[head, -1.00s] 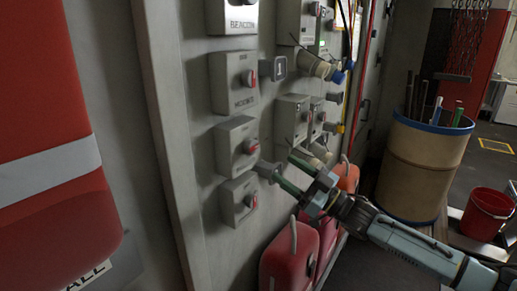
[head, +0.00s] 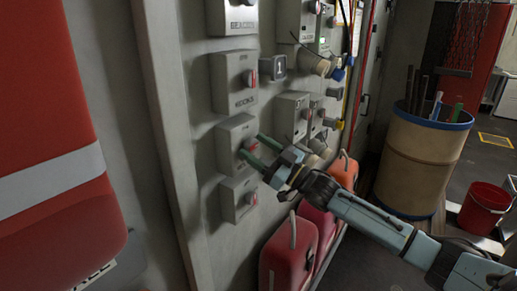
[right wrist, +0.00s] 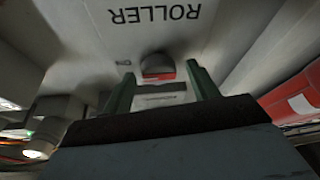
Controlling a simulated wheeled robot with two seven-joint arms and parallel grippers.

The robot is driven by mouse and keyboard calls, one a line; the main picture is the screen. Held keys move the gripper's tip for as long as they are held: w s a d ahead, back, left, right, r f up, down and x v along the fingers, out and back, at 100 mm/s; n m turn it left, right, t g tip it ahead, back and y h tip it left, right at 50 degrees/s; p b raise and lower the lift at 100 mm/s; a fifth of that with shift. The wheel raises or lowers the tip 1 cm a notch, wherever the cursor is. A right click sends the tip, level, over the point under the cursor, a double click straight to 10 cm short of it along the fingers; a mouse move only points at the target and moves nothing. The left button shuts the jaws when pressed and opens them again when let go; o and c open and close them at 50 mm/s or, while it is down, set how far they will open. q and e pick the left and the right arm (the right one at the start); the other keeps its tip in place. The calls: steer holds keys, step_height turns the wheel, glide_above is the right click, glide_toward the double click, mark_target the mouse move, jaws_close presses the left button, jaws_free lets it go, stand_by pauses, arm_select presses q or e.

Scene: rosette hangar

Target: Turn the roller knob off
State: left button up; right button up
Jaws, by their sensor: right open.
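The roller box (head: 229,133) is a grey switch box on the wall in the head view, third down in the near column. Its label reads ROLLER, upside down, in the right wrist view. The roller knob (right wrist: 157,67) is dark with a red edge and sits between my fingers there. In the head view the knob (head: 251,146) is partly hidden by my fingers. My right gripper (head: 252,144) is open, its green fingers (right wrist: 160,75) on either side of the knob. Whether they touch it I cannot tell. My left gripper is not in view.
The hooks box (head: 233,82) is above and another knob box (head: 238,198) is below. More boxes and plugs (head: 293,110) are to the right. Red canisters (head: 288,250) stand below. A barrel (head: 420,165) and red bucket (head: 485,208) stand at right.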

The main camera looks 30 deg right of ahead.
steer(key=c, duration=1)
